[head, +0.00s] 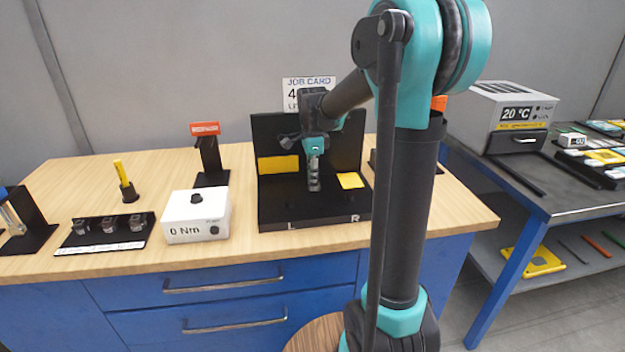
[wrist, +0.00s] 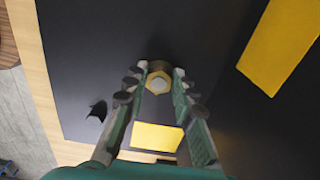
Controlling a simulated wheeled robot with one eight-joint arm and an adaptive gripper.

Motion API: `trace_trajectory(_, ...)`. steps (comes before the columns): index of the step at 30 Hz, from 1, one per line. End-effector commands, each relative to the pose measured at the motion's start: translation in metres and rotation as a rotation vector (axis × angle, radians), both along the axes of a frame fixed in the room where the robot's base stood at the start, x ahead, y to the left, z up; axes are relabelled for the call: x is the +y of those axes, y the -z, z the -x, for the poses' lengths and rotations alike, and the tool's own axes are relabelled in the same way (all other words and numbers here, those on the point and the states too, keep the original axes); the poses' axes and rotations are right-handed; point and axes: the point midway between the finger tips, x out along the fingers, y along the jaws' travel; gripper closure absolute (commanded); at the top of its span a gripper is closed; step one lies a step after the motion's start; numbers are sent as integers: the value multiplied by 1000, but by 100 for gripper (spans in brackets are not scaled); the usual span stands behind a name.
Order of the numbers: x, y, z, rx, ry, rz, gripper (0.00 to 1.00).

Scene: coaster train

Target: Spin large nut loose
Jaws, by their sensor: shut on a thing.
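The large nut (wrist: 159,76) shows in the wrist view as a brass-coloured ring around a pale round centre. My gripper (wrist: 160,70) has its two fingertips on either side of the nut and is shut on it. In the head view my gripper (head: 314,186) points down over the black fixture (head: 270,205), in front of its upright back plate. The nut is hidden behind the fingers in the head view. How far the nut is turned cannot be told.
Yellow patches (head: 278,164) mark the fixture. To its left stand a white box reading 0 Nm (head: 195,215), a black tray of small parts (head: 104,232) and a red-topped stand (head: 205,130). A grey bench with a 20 °C unit (head: 513,112) is at right. The wooden bench front is clear.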

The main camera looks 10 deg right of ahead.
Motion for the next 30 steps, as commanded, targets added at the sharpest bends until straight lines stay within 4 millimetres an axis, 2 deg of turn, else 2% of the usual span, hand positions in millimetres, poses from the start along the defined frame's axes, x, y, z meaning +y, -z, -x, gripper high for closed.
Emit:
trace_trajectory(11, 0, 0, 1, 0, -214, 0, 100)
trace_trajectory(30, -2, 0, 4, -1, -820, 0, 100)
